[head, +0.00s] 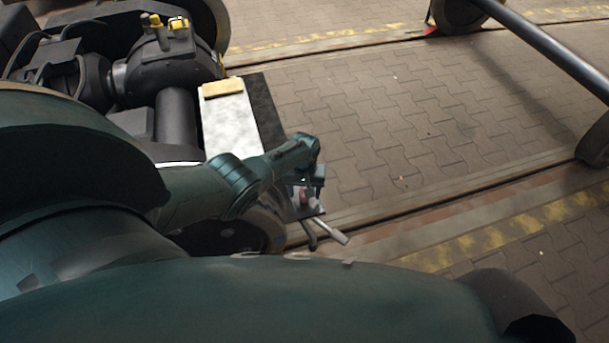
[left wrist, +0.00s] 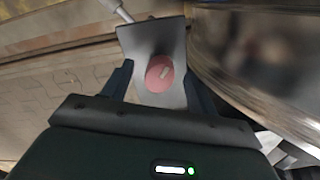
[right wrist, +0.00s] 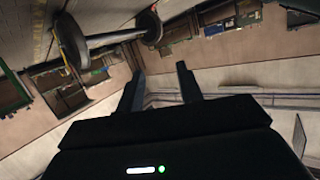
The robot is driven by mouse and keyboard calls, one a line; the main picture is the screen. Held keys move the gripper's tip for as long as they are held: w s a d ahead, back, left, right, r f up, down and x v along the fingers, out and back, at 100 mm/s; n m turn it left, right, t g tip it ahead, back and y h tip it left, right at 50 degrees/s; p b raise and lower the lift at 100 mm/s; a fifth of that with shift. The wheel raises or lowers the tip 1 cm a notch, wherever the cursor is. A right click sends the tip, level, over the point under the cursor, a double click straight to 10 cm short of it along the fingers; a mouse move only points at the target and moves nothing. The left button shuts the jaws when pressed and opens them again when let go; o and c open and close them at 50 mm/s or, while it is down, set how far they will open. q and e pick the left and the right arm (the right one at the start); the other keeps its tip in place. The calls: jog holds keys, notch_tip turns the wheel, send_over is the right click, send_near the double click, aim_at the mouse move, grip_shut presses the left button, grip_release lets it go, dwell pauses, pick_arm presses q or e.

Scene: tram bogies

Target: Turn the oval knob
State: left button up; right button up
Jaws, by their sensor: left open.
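The oval knob (left wrist: 158,76) is dull red with a pale mark on its face. It sits on a grey plate (left wrist: 147,38) in the left wrist view. My left gripper (left wrist: 158,68) is open, with one finger on each side of the knob and visible gaps to both. In the head view the knob (head: 304,198) is a small red patch partly hidden by my left gripper (head: 312,187). My right gripper (right wrist: 160,70) is open and empty, away from the knob; it is not seen in the head view.
A metal lever (head: 325,228) sticks out just beside the plate. A large wheel (left wrist: 255,60) stands close on the right in the left wrist view. A white box with a wooden block (head: 222,88) is behind my left arm. Paved floor to the right is open.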

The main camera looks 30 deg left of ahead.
pick_arm(q)
jog(key=shift+r, duration=0.1)
pick_arm(e)
jog(key=shift+r, duration=0.1)
pick_arm(q)
jog(key=shift+r+p, duration=0.4)
notch_tip(320, 180, up, 12)
jog(key=p, duration=0.7)
jog(key=shift+p, duration=0.3)
pick_arm(e)
jog(key=shift+w+a+g, duration=0.35)
jog(key=shift+a+g, duration=0.2)
jog(key=shift+g, duration=0.05)
jog(key=shift+w+a+g, duration=0.3)
jog(key=shift+a+g, duration=0.25)
jog(key=shift+g, duration=0.05)
pick_arm(q)
jog(key=shift+s, duration=0.1)
pick_arm(e)
jog(key=shift+s, duration=0.15)
